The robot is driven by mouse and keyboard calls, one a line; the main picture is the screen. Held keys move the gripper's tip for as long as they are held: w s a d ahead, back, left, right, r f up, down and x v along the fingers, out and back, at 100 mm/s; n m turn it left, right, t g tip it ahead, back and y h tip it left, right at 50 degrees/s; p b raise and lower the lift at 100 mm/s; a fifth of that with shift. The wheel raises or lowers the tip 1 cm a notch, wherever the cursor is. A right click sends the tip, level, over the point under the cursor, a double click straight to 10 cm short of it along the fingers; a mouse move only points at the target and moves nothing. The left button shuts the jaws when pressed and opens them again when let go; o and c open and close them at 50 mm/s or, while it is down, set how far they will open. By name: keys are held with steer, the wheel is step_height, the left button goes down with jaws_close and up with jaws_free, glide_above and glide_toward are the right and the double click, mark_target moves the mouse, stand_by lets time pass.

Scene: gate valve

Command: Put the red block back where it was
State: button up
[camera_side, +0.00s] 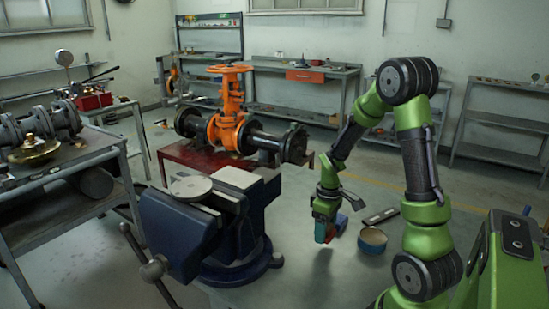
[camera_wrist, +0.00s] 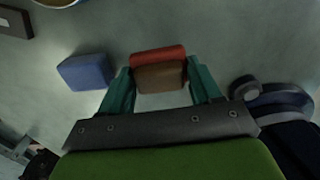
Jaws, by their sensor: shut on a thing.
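My gripper (camera_side: 325,232) points down above the grey surface to the right of the vise. In the wrist view its two teal fingers (camera_wrist: 160,88) are shut on the red block (camera_wrist: 159,55), one on each side. The block's nearer face looks brownish. In the side view only a small part of the red block (camera_side: 330,234) shows beside the fingers. A shadow below suggests that it is held a little above the surface. A blue block (camera_wrist: 85,72) lies to the left of the red block in the wrist view; it also shows just behind my gripper in the side view (camera_side: 341,223).
The orange gate valve (camera_side: 232,125) is behind. The surface in front is clear.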

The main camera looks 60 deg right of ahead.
steer(key=shift+f, duration=1.5)
steer(key=shift+f, duration=0.15)
steer(key=o, duration=0.9)
steer(key=shift+o, duration=0.2)
step_height(320, 180, up, 12)
steer(key=s+a+r+m+t+y, duration=0.1)
steer(key=a+r+m+t, duration=0.1)
steer(key=a+r, duration=0.4)
steer(key=s+a+r+m+t+y, duration=0.1)
steer(key=a+r+t, duration=0.4)
steer(key=a, duration=1.1)
steer(key=shift+s+a+r+m, duration=0.25)
steer(key=shift+a+r+m, duration=0.1)
steer(key=shift+r+m, duration=0.2)
